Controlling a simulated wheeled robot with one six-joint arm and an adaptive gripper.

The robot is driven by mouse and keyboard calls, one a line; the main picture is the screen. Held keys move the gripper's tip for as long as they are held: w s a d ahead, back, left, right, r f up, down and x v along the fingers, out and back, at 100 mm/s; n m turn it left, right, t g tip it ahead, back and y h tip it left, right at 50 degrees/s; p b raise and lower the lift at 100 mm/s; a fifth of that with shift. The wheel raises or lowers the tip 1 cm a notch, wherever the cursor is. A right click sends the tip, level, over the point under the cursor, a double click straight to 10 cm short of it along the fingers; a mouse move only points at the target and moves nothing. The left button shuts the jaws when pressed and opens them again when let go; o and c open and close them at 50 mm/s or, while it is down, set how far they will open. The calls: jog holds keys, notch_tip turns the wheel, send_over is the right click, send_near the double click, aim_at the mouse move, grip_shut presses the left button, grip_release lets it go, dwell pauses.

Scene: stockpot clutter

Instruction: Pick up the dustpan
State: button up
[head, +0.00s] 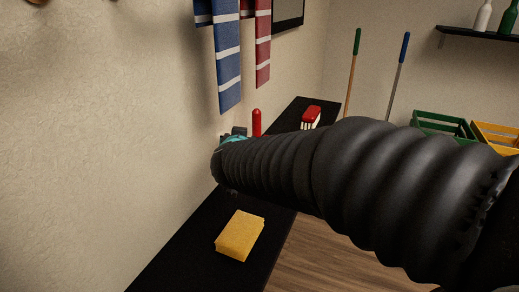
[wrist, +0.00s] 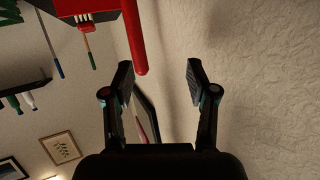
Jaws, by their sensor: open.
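The red dustpan shows in the head view only as an upright red handle (head: 257,122) on the black counter; the rest is hidden behind my arm. In the wrist view, the red handle (wrist: 134,38) enters from the top edge and its rounded tip lies close to the left finger, slightly inside the gap as seen. A wider red part at upper left seems to belong to the dustpan, but I cannot tell surely. My gripper (wrist: 159,78) is open with nothing held between its fingers. In the head view it is mostly hidden by my arm.
A yellow sponge (head: 240,236) lies on the near part of the black counter (head: 190,255). A red brush with white bristles (head: 311,117) stands at its far end. The wall with hanging towels (head: 228,65) borders the counter. Green and yellow crates (head: 440,124) are at right.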

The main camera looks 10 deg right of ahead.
jog(key=w+d+f+h, duration=0.1)
jog(key=w+f, duration=0.1)
jog(key=w+d+f+m+g+h+b, duration=0.1)
jog(key=w+d+f, duration=0.1)
jog(key=w, duration=0.1)
jog(key=w+d+f+h+b, duration=0.1)
jog(key=w+d+f, duration=0.1)
jog(key=shift+w+f+m+g, duration=0.2)
jog(key=shift+m+g, duration=0.1)
jog(key=shift+g, duration=0.1)
jog(key=shift+w+r+b+x, duration=0.1)
jog(key=shift+r+b+x, duration=0.1)
jog(key=shift+x, duration=0.7)
jog(key=shift+w+r+b+x, duration=0.1)
jog(key=shift+b+x, duration=0.15)
jog(key=shift+x, duration=0.65)
jog(key=shift+r+b+x, duration=0.1)
jog(key=shift+b+x, duration=0.1)
jog(key=shift+x, duration=0.75)
grip_shut()
